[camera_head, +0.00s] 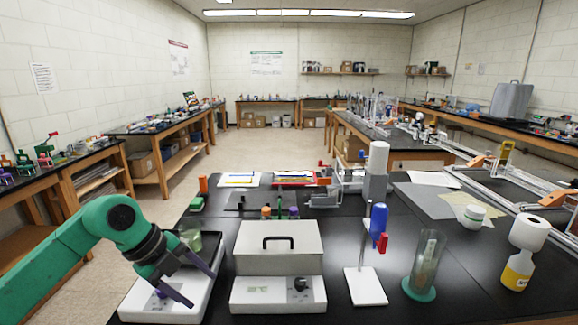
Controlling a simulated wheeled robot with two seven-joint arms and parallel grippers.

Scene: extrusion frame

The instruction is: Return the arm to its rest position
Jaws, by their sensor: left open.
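My left arm (85,232) is green and comes in from the left edge. I see nothing between the fingers. A glass beaker (191,238) with greenish contents stands just behind the gripper, partly hidden by it. I cannot tell whether the gripper touches the device. My right gripper is not in view.
The floor (165,202) behind-left is clear.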

